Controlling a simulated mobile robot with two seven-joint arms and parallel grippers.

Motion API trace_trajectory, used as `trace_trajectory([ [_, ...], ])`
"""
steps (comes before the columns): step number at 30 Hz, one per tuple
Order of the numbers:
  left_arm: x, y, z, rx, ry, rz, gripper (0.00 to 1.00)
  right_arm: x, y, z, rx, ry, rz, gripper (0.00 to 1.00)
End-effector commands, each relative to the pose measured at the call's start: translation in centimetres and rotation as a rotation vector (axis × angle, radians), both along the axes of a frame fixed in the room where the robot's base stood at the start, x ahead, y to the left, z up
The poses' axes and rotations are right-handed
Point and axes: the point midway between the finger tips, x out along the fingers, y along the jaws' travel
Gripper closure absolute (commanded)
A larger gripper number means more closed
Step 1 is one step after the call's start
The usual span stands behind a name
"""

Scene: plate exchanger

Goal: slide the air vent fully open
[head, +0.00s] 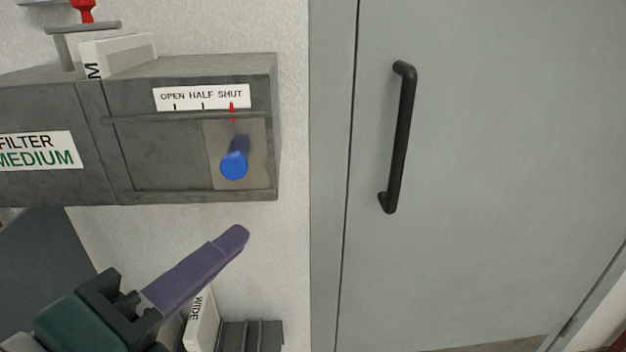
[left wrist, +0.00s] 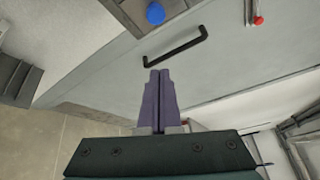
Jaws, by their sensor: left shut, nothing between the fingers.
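The air vent is a grey box (head: 190,70) on the wall with a sliding plate (head: 217,135) at its front right. A blue knob (head: 234,165) sticks out of the plate. A label (head: 202,96) above reads OPEN HALF SHUT, and the red pointer (head: 232,106) stands under SHUT. The knob also shows at the top of the left wrist view (left wrist: 155,14). My left gripper (head: 240,234) has purple fingers, shut and empty, below the knob and apart from it. Its fingers also show in the left wrist view (left wrist: 159,76). My right gripper is in neither view.
A grey door with a black handle (head: 403,140) is to the right of the vent. A box labelled FILTER MEDIUM (head: 38,150) adjoins the vent on the left. A block marked WIDE (head: 202,322) stands below, near my left gripper. The wall between gripper and vent is clear.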

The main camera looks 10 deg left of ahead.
Motion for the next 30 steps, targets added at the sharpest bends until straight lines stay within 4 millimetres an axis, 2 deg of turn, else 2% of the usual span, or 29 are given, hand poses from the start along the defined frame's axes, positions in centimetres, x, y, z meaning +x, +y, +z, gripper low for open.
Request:
trace_trajectory([
  [8,0.0,0.0,0.1,-0.001,0.000,0.000,1.00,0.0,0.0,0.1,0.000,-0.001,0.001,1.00],
  [13,1.0,-0.2,0.0,-0.002,-0.001,0.001,1.00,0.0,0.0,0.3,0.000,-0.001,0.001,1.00],
  [17,3.1,-0.6,-0.1,-0.003,-0.003,0.001,1.00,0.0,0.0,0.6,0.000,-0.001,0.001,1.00],
  [27,10.0,-1.9,-1.3,-0.004,-0.001,0.002,1.00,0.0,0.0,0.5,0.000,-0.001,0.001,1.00],
  [30,9.6,-0.3,-0.2,0.001,0.003,0.002,1.00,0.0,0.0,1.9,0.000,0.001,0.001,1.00],
])
